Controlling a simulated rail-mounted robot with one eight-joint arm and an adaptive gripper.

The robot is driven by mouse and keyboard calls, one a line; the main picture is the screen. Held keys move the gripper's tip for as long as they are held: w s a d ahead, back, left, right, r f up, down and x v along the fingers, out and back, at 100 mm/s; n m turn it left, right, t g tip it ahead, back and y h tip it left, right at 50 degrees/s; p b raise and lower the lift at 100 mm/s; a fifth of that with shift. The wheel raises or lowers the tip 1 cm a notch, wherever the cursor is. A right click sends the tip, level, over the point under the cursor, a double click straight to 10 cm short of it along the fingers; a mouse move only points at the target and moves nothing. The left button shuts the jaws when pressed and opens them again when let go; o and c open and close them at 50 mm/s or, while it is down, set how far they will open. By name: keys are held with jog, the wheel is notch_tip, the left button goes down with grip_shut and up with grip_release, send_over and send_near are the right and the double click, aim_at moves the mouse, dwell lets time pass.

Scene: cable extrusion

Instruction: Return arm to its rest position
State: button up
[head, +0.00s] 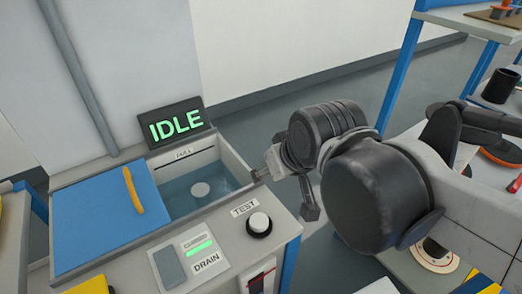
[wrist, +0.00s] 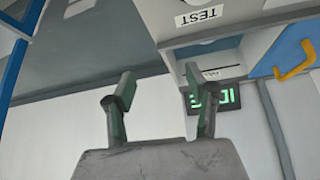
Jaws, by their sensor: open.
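My arm reaches in from the right in the head view, with dark round joints in front of the test station. My gripper (wrist: 160,100) shows in the wrist view with its two fingers spread apart and nothing between them. In the head view its end (head: 262,172) is small and partly hidden behind my wrist, near the right rim of the water basin. I cannot tell from the head view how far it is above that rim.
A cluttered workbench with blue posts (head: 400,75) stands at right.

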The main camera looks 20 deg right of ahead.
jog(key=shift+s+d+m, duration=0.3)
jog(key=shift+s+d, duration=0.1)
jog(key=shift+s, duration=0.3)
jog(key=shift+r, duration=0.15)
notch_tip(320, 180, up, 8)
jog(key=p, duration=0.8)
